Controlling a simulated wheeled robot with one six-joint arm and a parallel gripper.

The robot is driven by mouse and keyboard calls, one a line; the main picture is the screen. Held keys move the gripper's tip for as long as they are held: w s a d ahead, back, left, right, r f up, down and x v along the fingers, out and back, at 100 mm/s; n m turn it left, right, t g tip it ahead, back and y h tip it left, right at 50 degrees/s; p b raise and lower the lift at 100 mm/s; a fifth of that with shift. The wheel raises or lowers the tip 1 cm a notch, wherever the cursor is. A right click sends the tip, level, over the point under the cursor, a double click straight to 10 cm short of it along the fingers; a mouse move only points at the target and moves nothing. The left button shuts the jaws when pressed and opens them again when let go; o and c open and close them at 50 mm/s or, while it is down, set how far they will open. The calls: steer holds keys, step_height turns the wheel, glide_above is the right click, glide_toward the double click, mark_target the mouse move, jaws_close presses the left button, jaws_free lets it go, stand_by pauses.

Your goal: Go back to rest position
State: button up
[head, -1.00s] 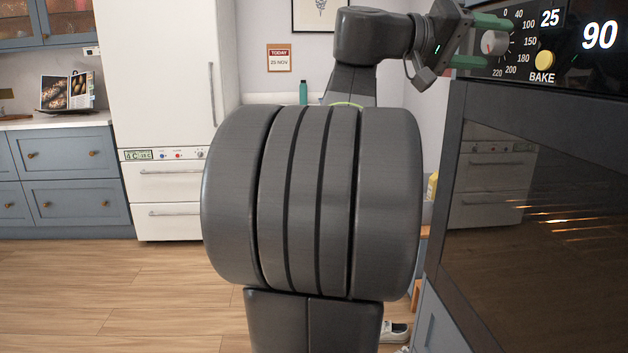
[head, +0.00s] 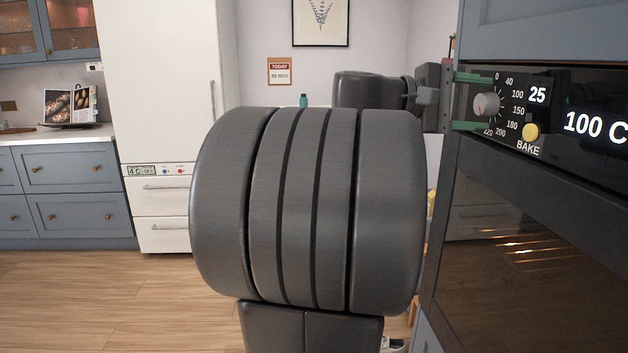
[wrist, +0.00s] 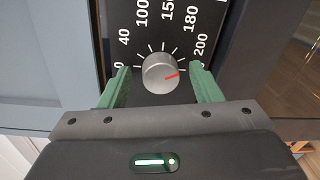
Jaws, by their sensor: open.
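My gripper (head: 484,102) is open at the oven panel. Its two green fingers stand on either side of the grey temperature knob (head: 487,106), one above and one below in the head view. In the wrist view the fingers flank the knob (wrist: 160,73) left and right, with visible gaps. The knob's red mark points to the right in that view. My own arm hides much of the middle of the head view.
The oven door (head: 540,245) lies below the panel, with the yellow BAKE button (head: 530,132) close to the knob. A blue cabinet (head: 545,30) is above. A white fridge (head: 155,85) and counter (head: 70,138) stand at the back left. Wooden floor at left is clear.

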steer(key=n+p, duration=0.2)
steer(key=n, duration=0.1)
steer(key=shift+r+p, duration=0.2)
steer(key=shift+p, duration=0.2)
steer(key=shift+f+n+g+p, duration=0.15)
steer(key=shift+n+g+p, duration=0.25)
steer(key=shift+n, duration=0.4)
